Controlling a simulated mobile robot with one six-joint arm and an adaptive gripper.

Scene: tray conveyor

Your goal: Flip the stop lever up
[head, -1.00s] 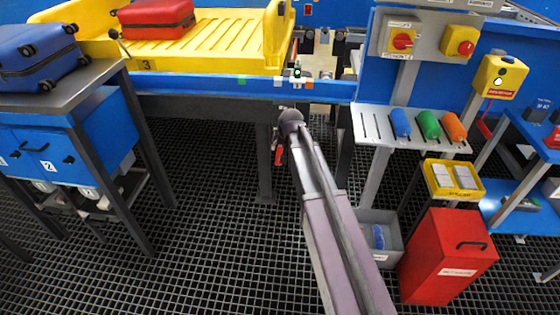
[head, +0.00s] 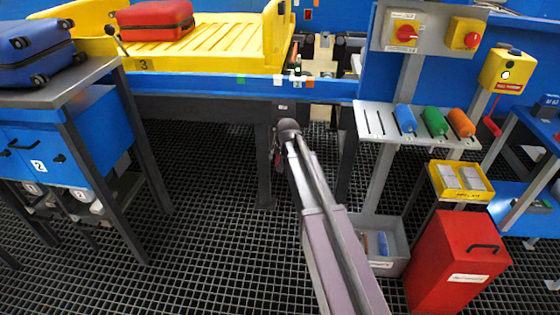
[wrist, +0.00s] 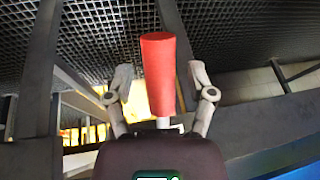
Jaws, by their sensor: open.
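The stop lever has a red handle (wrist: 159,72), seen large in the middle of the wrist view on a short pale stem. My gripper (wrist: 160,76) is open, with one finger on each side of the handle. Gaps show between the handle and both fingers. In the head view, the end of my arm is below the blue conveyor rail (head: 220,85), beside a dark support leg. There the lever is mostly hidden, and my fingers cannot be made out clearly.
A yellow tray (head: 215,60) carrying a red suitcase (head: 155,20) is on the conveyor. To the right are a shelf (head: 375,122) with colored rolls, a grey bin (head: 393,258) and a red box (head: 455,265). Open grating floor lies left of my arm.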

